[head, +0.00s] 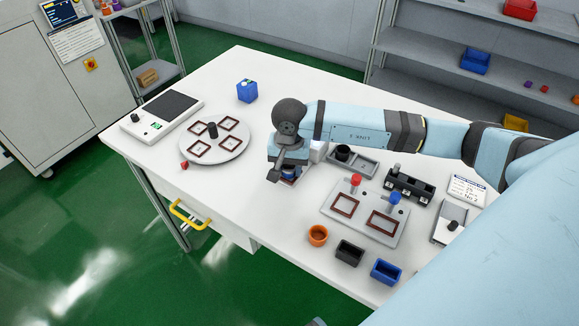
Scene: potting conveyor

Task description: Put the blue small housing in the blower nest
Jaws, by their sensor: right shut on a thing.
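My right gripper (284,172) points down near the middle of the table. It is shut on a small blue part (291,171), which looks like the blue small housing; the fingers and wrist hide most of it. My left gripper is not in view.
A round plate (216,153) with several brown frames is at left, a blue cube (247,91) behind it. A grey fixture plate (349,230) stands right, with an orange cup (318,235), black bin (349,252) and blue bin (386,271) in front. The front-middle table is clear.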

